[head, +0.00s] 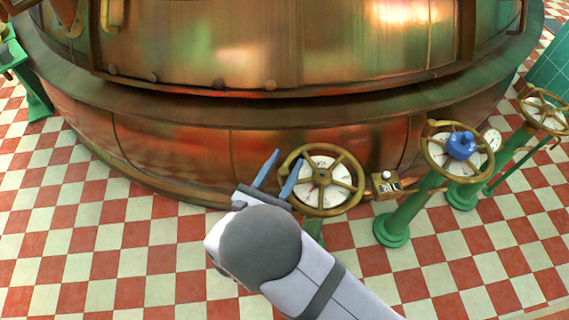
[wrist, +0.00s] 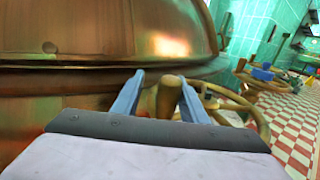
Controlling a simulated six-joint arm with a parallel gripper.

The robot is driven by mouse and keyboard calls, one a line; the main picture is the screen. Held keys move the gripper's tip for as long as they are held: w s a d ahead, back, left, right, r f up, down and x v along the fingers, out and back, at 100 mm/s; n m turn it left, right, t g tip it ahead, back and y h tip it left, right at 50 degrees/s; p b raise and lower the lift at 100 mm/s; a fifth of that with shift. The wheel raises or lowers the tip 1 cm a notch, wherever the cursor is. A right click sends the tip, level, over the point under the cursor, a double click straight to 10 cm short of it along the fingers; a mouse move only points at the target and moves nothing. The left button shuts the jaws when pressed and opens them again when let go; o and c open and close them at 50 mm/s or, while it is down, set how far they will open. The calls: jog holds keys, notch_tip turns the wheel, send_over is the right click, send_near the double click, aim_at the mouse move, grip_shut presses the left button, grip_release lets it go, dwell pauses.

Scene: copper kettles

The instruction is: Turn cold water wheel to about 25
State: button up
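My gripper (head: 285,160) is open at the left rim of the nearest brass wheel (head: 345,197), which has a white dial behind its spokes. In the wrist view, a brown knob-like handle (wrist: 169,97) stands between the blue fingers (wrist: 161,80), with a visible gap on its left. The wheel's rim (wrist: 262,123) shows behind and to the right. A second brass wheel (head: 432,166) to the right has a blue hub (head: 461,145). I cannot read the dial numbers or tell from labels which wheel is cold water.
A large copper kettle (head: 180,150) fills the space behind the wheels. A small brass box with a white knob (head: 386,187) stands right of the near wheel. A third wheel (head: 545,108) is at far right. Green posts (head: 405,215) hold the wheels over a checkered floor.

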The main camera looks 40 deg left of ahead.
jog(key=s+d, duration=0.1)
jog(key=s, duration=0.6)
jog(key=shift+s+d, duration=0.15)
jog(key=shift+d, duration=0.05)
jog(key=shift+s+f, duration=0.1)
jog(key=shift+s, duration=0.05)
jog(key=c, duration=0.9)
jog(key=shift+s+a+f+n+y, duration=0.2)
jog(key=shift+s+a+f+y, duration=0.05)
jog(key=shift+s+f, duration=0.2)
jog(key=shift+s+a+f+n+y, duration=0.2)
jog(key=shift+s+a+f+y, duration=0.05)
jog(key=shift+s+f, duration=0.2)
grip_shut()
jog(key=s+a+r+m+h, duration=0.1)
jog(key=s+a+m+h, duration=0.1)
jog(key=m, duration=0.8)
jog(key=s+a+r+m+h, duration=0.1)
jog(key=s+a+m, duration=0.1)
jog(key=m, duration=0.8)
jog(key=shift+a+r+m+h, duration=0.3)
jog(key=shift+a+r+h, duration=0.05)
jog(key=shift+a+h, duration=0.1)
